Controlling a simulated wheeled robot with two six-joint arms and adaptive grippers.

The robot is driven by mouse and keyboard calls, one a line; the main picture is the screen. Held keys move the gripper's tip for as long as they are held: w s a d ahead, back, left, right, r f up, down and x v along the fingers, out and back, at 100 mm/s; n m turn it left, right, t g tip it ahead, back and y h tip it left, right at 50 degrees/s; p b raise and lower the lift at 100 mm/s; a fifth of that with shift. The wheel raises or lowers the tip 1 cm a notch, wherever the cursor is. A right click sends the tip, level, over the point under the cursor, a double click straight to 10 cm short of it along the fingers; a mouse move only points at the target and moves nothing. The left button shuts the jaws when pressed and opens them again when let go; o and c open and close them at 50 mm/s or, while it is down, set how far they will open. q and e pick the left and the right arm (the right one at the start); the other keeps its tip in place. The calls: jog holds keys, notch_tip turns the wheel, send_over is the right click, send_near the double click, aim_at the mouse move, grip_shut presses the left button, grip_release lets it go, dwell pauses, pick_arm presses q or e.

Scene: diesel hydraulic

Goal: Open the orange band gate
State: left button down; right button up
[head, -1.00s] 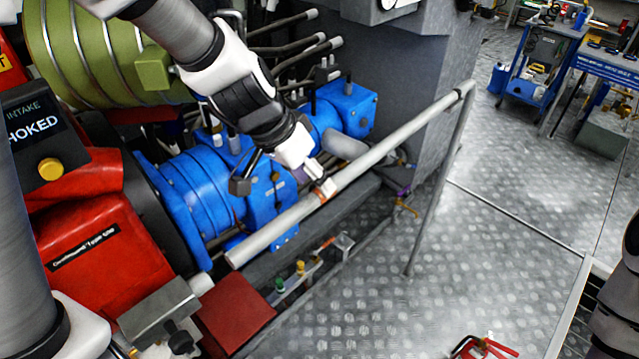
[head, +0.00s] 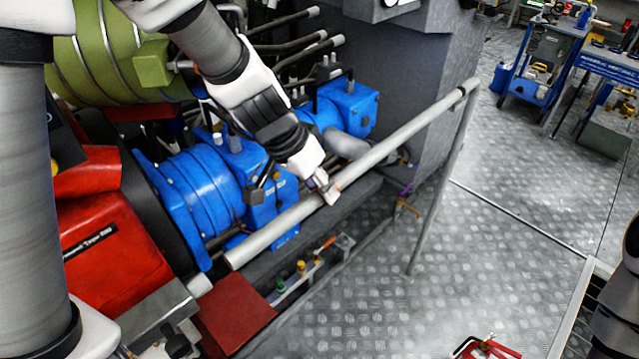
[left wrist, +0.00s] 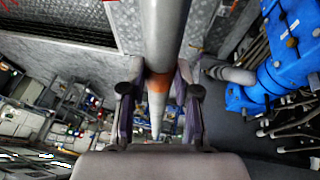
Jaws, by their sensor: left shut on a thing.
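The gate is a long grey round rail (head: 400,134) running diagonally from lower left to upper right, with a post down to the floor at its right end. The orange band (left wrist: 158,83) shows around the rail in the left wrist view; in the head view my gripper mostly hides it. My left gripper (head: 329,188) is at the band, about mid-rail, with a finger on each side of the rail. In the left wrist view the gripper (left wrist: 159,100) is shut on the banded rail. My right gripper is not in view.
Blue pump housings (head: 205,190) and a red block (head: 110,245) stand behind the rail. Below it are small valves with coloured handles (head: 301,266). The tread-plate floor (head: 370,290) right of the rail is mostly clear. A blue cart (head: 530,75) stands at the far right.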

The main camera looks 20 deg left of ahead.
pick_arm(q)
jog(key=w+d+r+g+p, duration=0.1)
jog(key=w+r+g+p, duration=0.1)
jog(key=r, duration=0.7)
jog(key=w+d+r+g+y+p, duration=0.1)
jog(key=w+r+p, duration=0.3)
jog(key=r, duration=0.6)
jog(key=w+d+r+g+y+p, duration=0.1)
jog(key=w+r+g+p, duration=0.2)
jog(key=r, duration=0.7)
jog(key=shift+w+d+r+n+p, duration=0.3)
jog(key=shift+w+n+p, duration=0.1)
jog(key=shift+p, duration=0.8)
jog(key=c, duration=0.8)
grip_release()
jog(key=shift+f, duration=0.1)
jog(key=shift+c, duration=0.2)
jog(key=shift+w+d+y, duration=0.1)
jog(key=shift+w+y, duration=0.15)
jog(key=shift+y, duration=0.05)
